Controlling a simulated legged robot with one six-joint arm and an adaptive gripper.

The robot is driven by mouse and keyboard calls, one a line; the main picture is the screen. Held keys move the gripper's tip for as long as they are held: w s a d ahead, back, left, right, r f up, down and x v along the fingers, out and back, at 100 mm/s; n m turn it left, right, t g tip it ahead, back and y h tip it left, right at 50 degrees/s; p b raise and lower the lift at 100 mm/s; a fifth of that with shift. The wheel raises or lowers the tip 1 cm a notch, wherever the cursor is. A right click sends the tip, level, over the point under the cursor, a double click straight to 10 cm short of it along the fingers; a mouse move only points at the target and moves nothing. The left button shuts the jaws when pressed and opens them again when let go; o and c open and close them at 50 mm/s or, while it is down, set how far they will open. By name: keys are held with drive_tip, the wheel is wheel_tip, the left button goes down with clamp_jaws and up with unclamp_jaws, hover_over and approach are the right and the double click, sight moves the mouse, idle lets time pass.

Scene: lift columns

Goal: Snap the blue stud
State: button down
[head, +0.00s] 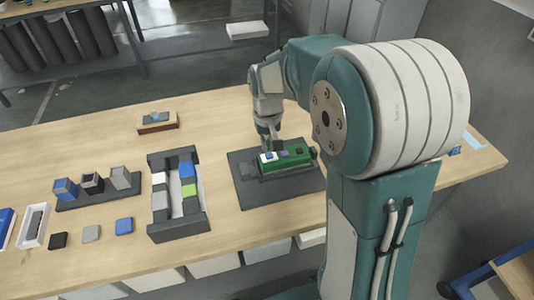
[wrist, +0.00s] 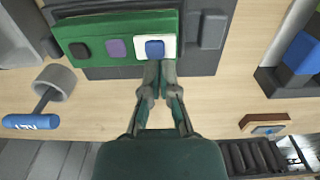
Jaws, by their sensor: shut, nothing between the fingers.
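A long green block (head: 287,160) sits on a dark grey mat (head: 250,192) near the right of the bench. The blue stud (wrist: 155,48) stands on a white square (wrist: 143,47) at one end of the green block. A purple stud (wrist: 116,48) and a black stud (wrist: 78,49) stand in line with it. In the head view the blue stud (head: 269,155) is at the block's left end. My gripper (wrist: 160,66) is shut and empty, its fingertips close beside the blue stud. I cannot tell whether they touch it.
A dark rack (head: 178,230) with coloured blocks stands left of the mat. Farther left is a low base (head: 98,193) with several upright blocks. A small wooden block (head: 157,122) lies behind. The wrist view shows a grey ring (wrist: 54,79) and a blue cylinder (wrist: 31,122).

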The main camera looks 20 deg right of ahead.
drive_tip(key=shift+d+f, duration=0.4)
drive_tip(key=shift+f, duration=0.2)
drive_tip(key=shift+a+f, duration=0.25)
drive_tip(key=shift+f, duration=0.15)
drive_tip(key=shift+d+f, duration=0.1)
drive_tip(key=shift+f, duration=0.3)
idle(0.7)
drive_tip(key=shift+r, duration=0.15)
idle(0.4)
drive_tip(key=shift+r, duration=4.15)
